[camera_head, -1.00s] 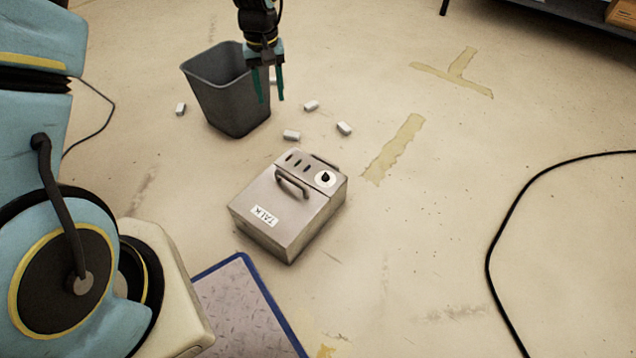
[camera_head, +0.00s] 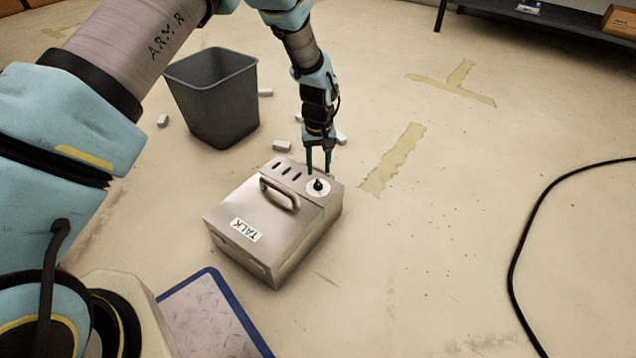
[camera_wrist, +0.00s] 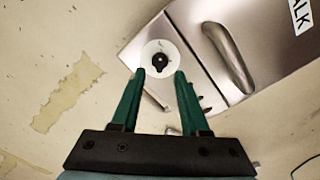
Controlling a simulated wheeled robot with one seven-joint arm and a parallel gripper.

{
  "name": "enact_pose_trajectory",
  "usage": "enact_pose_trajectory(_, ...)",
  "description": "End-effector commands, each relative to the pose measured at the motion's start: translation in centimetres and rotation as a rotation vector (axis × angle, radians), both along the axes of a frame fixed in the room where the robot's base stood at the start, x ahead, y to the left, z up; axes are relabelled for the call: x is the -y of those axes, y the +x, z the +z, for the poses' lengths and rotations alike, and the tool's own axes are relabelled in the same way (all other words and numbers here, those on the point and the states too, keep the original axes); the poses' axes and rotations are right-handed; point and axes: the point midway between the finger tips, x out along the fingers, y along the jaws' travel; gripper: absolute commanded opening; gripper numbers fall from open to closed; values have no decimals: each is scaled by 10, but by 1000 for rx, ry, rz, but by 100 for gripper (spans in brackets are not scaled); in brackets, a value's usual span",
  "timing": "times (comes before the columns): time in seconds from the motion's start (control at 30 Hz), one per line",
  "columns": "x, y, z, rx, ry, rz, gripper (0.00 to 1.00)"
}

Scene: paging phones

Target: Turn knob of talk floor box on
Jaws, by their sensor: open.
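The talk floor box (camera_head: 262,242) is a beige metal box on the floor in the middle of the head view, with a TALK label, a handle and several slots. Its black knob (camera_head: 318,185) sits on a white round dial at the box's far right corner. My gripper (camera_head: 318,172) is open, pointing down at the knob. In the wrist view the knob (camera_wrist: 160,63) appears just beyond and between the two green fingertips (camera_wrist: 160,74). The fingers look empty; I cannot tell how high they are above the dial.
A dark grey bin (camera_head: 215,105) stands behind the box to the left, with several small white blocks around it. A black cable (camera_head: 520,235) curves over the floor at right. A blue-edged mat (camera_head: 207,318) lies in front.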

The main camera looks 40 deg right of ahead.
Motion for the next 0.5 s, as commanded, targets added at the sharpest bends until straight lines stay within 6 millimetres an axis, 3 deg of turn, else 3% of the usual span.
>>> enact_pose_trajectory(0.03, 0, 0, -15, -1, 1, 0, 45)
enact_pose_trajectory(0.2, -1, 0, -39, -1, 1, 0, 45)
enact_pose_trajectory(0.5, 0, 1, -52, 0, -1, 0, 45)
